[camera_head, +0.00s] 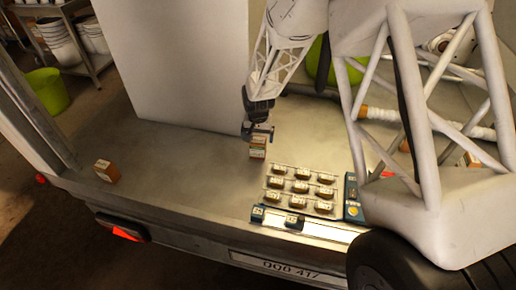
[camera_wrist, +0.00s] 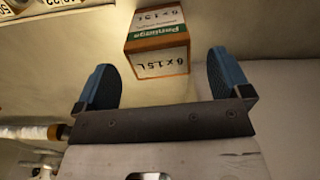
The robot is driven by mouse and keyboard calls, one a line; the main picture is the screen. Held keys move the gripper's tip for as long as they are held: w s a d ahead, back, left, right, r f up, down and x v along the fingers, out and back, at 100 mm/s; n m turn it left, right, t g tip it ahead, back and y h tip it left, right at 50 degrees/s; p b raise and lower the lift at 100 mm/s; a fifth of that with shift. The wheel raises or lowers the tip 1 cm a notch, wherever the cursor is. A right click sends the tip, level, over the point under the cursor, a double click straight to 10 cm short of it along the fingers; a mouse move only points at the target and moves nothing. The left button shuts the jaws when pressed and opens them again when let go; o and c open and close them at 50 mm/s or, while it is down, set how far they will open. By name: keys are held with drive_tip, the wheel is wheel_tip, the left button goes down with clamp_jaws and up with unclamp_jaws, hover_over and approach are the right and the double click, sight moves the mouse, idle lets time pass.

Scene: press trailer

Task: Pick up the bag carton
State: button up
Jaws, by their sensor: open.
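A small brown carton with a pale printed top (camera_head: 258,147) stands on the trailer bed, just below and in front of my gripper (camera_head: 258,131). In the wrist view this carton (camera_wrist: 157,45) shows a green-and-white label and the print "6 x 1.5 L". It lies ahead of the blue fingers of my gripper (camera_wrist: 164,82), nearly in line with the gap, and no finger visibly touches it. The fingers are apart and empty. A second brown carton (camera_head: 106,171) sits alone at the left of the bed. I cannot tell from the print which one is the bag carton.
A tray (camera_head: 325,209) with several small brown-sided items stands right of the near carton, beside a blue device (camera_head: 353,198). A tall white panel (camera_head: 185,60) rises behind. The bed between the two cartons is clear. A wrapped rod (camera_wrist: 28,132) lies at left in the wrist view.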

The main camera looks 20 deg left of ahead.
drive_tip(key=shift+f, duration=0.15)
drive_tip(key=shift+f, duration=2.45)
drive_tip(key=c, duration=1.1)
drive_tip(key=shift+r, duration=5)
